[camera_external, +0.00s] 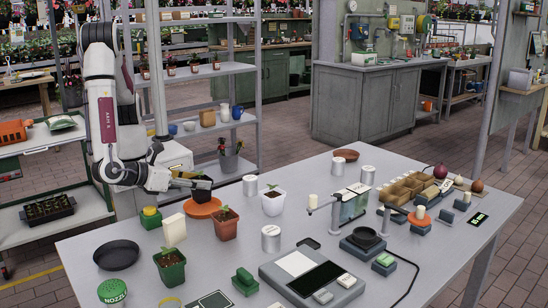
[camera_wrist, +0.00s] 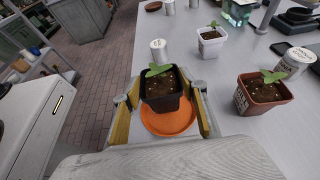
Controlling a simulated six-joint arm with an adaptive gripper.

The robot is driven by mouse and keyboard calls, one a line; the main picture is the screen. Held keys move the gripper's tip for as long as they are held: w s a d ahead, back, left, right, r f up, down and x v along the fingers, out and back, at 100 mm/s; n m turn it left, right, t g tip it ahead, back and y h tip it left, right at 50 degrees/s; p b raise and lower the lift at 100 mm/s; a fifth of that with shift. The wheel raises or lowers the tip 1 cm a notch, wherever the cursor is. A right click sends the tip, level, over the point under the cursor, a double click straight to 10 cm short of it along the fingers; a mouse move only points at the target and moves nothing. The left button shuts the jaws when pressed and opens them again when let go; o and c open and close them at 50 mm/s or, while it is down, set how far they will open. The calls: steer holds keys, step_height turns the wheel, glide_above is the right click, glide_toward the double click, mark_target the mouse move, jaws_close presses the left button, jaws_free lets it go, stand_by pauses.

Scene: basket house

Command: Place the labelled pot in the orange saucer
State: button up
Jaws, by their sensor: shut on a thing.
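My gripper (camera_wrist: 161,97) is shut on a small black pot (camera_wrist: 163,104) with soil and a green seedling, one finger on each side of it. The black pot looks upright; no label shows on its visible sides. The orange saucer (camera_wrist: 168,122) is beneath it, and in the external view its rim (camera_external: 203,209) shows below the black pot (camera_external: 202,192). I cannot tell whether pot and saucer touch. A terracotta pot (camera_wrist: 264,95) with a seedling stands to the right, with a pale printed label on its side; it also shows in the external view (camera_external: 224,229).
A white pot (camera_external: 273,205) and a green pot (camera_external: 171,271) hold seedlings. A scale (camera_external: 312,274) is nearer the front.

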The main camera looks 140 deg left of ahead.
mark_target(192, 189)
steer(key=shift+f, duration=1.55)
steer(key=shift+f, duration=0.1)
steer(key=o, duration=1.2)
steer(key=shift+c, duration=0.2)
steer(key=shift+d, duration=0.15)
steer(key=v, duration=1.2)
steer(key=shift+r, duration=0.2)
